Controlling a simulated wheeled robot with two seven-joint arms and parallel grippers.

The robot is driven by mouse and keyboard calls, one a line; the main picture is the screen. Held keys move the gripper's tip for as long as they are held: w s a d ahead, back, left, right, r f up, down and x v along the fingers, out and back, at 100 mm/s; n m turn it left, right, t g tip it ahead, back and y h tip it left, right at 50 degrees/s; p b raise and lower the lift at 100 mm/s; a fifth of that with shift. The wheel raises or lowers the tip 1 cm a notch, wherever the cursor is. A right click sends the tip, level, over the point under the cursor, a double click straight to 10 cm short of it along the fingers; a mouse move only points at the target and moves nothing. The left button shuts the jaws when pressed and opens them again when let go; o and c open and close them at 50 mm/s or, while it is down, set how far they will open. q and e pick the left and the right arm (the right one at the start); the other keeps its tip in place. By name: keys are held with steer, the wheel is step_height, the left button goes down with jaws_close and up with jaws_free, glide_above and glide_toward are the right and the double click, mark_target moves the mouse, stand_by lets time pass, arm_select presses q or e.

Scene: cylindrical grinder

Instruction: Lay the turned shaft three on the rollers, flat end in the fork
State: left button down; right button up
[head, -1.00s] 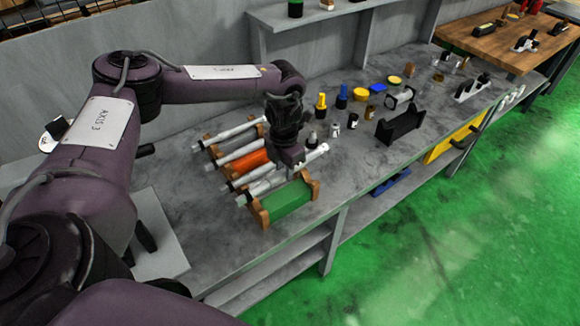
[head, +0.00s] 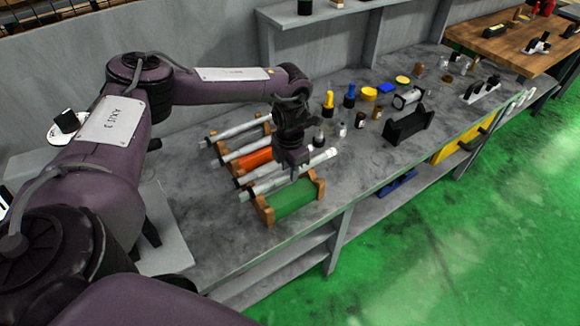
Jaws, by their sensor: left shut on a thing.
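My left gripper (head: 291,168) points down over the wooden-ended racks on the grey bench and is shut on a long silver shaft (head: 262,187). The shaft lies slantwise just above or on the green rack (head: 292,199); I cannot tell whether it touches. Its near left end sticks out past the rack, and its middle is hidden by the gripper. Other silver shafts (head: 235,131) lie on the racks behind, beside an orange rack (head: 257,157). I cannot read which shaft is number three. I cannot make out the rollers or the fork. My right gripper is not in view.
A black U-shaped stand (head: 408,127) is to the right on the bench. Yellow-topped (head: 328,102) and blue-topped (head: 349,95) items and small bottles stand behind the gripper. A wall shelf (head: 325,15) runs above. The bench front between the racks and black stand is clear.

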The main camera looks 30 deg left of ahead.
arm_select(q)
steer(key=shift+w+f+b, duration=0.1)
steer(key=shift+f+b, duration=2.1)
steer(key=shift+f, duration=1.3)
